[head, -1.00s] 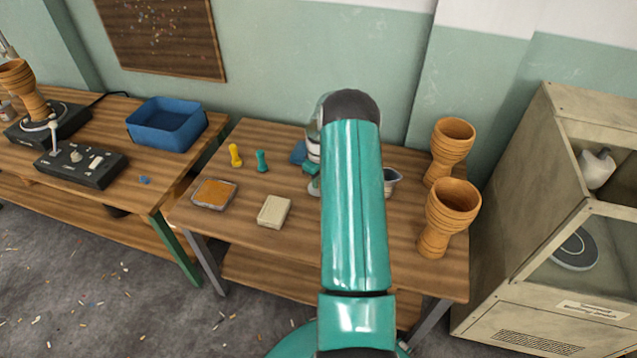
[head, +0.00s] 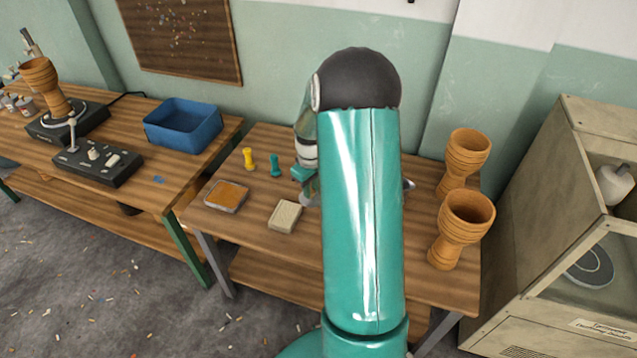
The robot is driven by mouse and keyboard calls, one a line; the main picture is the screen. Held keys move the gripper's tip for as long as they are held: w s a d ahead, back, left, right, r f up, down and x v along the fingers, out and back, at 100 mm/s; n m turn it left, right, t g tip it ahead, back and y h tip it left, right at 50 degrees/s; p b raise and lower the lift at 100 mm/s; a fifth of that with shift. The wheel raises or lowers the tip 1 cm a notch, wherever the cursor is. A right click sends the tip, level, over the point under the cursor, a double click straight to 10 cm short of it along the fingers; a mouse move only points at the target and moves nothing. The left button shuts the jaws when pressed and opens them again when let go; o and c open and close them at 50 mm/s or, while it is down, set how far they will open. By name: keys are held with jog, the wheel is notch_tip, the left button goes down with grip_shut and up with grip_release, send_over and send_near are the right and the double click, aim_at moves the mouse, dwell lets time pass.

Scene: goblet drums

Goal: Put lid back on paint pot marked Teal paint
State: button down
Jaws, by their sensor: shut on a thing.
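My gripper (head: 307,188) is low over the middle of the right-hand table, mostly hidden behind my own teal arm. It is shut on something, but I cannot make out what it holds. I cannot pick out the Teal paint pot or its lid; my arm covers that part of the table. A sliver of a grey thing (head: 409,184) shows at the arm's right edge.
A blue bin (head: 184,126) stands left; a cabinet (head: 535,200) stands right.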

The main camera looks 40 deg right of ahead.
jog(key=shift+s+a+r, duration=0.2)
jog(key=shift+a+r, duration=0.05)
jog(key=shift+a, duration=0.3)
jog(key=shift+r, duration=0.1)
jog(key=shift+d, duration=0.1)
